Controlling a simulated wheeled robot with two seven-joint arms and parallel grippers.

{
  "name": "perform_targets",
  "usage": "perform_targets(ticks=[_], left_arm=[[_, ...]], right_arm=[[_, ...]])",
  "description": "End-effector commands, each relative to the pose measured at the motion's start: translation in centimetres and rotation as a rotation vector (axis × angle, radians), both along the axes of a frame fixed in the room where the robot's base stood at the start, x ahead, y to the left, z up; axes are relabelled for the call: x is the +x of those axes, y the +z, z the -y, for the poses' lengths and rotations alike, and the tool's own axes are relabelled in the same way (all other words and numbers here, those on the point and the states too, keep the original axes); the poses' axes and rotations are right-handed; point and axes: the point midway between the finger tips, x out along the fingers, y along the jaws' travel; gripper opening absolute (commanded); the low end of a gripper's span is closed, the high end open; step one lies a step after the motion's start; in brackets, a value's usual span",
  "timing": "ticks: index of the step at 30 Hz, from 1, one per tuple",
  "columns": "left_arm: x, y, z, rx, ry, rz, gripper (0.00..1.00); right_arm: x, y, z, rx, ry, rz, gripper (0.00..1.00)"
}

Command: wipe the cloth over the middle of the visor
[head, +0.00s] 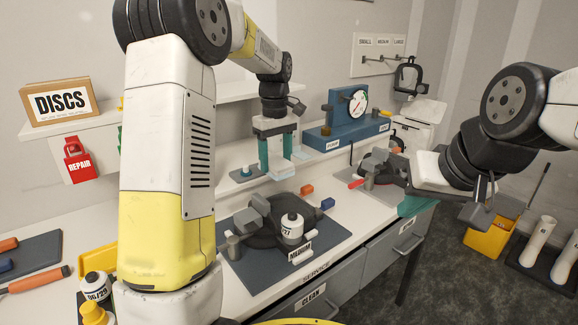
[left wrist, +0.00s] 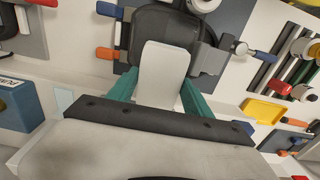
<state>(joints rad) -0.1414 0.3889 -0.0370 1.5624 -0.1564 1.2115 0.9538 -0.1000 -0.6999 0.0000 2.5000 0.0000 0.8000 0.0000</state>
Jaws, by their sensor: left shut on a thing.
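My left gripper (head: 277,160) has teal fingers and hangs above the bench, behind the dark mask in the head view. A pale piece, seemingly the cloth (left wrist: 162,75), is between its fingers in the left wrist view, and they are shut on it. The dark mask with the visor (head: 265,236) lies on a grey mat, apart from the gripper; it also shows beyond the fingers in the left wrist view (left wrist: 170,25). The visor's middle is hard to make out. My right gripper (head: 414,206) is at the bench's right end, its fingers seen edge-on.
A canister (head: 291,228) and grey clamps (head: 252,214) stand at the mask. Red and blue blocks (head: 318,196) lie behind it. A blue gauge stand (head: 348,128) is at the back. A second canister (head: 97,287) stands front left. A yellow bin (head: 490,236) is on the floor.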

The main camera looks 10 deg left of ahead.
Motion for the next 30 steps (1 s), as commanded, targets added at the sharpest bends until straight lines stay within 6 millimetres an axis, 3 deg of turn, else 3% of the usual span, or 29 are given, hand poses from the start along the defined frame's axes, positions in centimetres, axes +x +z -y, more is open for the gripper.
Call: perform_targets(ticks=[5,21,30], left_arm=[[0.5,0.0,-0.5,-0.001,-0.001,-0.001,0.26],[0.4,-5.0,-0.4,-0.001,-0.001,-0.001,0.26],[0.5,-5.6,-0.4,-0.001,-0.001,0.0,0.26]], right_arm=[[0.0,0.0,0.0,0.0,0.0,0.0,0.0],[0.0,0.0,0.0,0.0,0.0,0.0,0.0],[0.0,0.0,0.0,0.0,0.0,0.0,0.0]])
